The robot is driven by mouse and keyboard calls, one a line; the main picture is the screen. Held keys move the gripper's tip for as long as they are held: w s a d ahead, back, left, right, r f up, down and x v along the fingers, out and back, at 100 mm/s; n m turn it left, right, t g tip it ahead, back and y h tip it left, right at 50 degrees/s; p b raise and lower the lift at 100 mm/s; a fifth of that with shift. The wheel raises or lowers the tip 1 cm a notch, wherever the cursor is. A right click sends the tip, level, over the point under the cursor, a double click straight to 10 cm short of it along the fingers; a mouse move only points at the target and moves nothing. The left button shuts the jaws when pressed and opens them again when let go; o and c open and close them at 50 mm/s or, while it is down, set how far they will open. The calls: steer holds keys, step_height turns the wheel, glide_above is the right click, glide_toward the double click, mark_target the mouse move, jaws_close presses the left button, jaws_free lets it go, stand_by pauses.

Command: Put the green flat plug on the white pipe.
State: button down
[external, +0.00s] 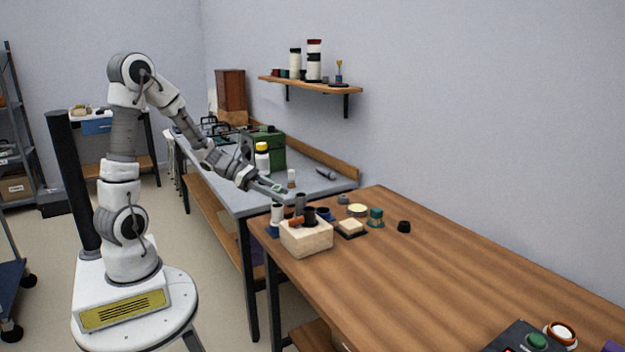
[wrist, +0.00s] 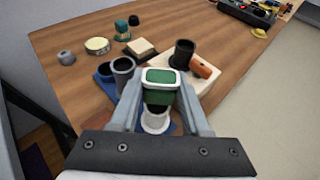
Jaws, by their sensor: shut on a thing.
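The green flat plug (wrist: 160,97) has a green top with a white rim. My gripper (external: 280,194) is shut on it, with one finger on each side in the wrist view. The white pipe (wrist: 155,122) stands upright just below the plug in the wrist view, its dark opening partly hidden by the plug. In the external view the white pipe (external: 277,214) stands at the table's near left corner, under my fingertips. I cannot tell whether plug and pipe touch.
A grey pipe (wrist: 123,68) stands close beside the white pipe. A pale wooden block (external: 307,238) with a black cup (wrist: 183,52) and an orange plug (wrist: 201,67) is on the other side. The table's right part (external: 430,260) is mostly clear.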

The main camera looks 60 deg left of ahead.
steer(key=shift+f, duration=0.2)
steer(key=shift+c, duration=1.9)
jaws_free()
steer(key=shift+r, duration=0.15)
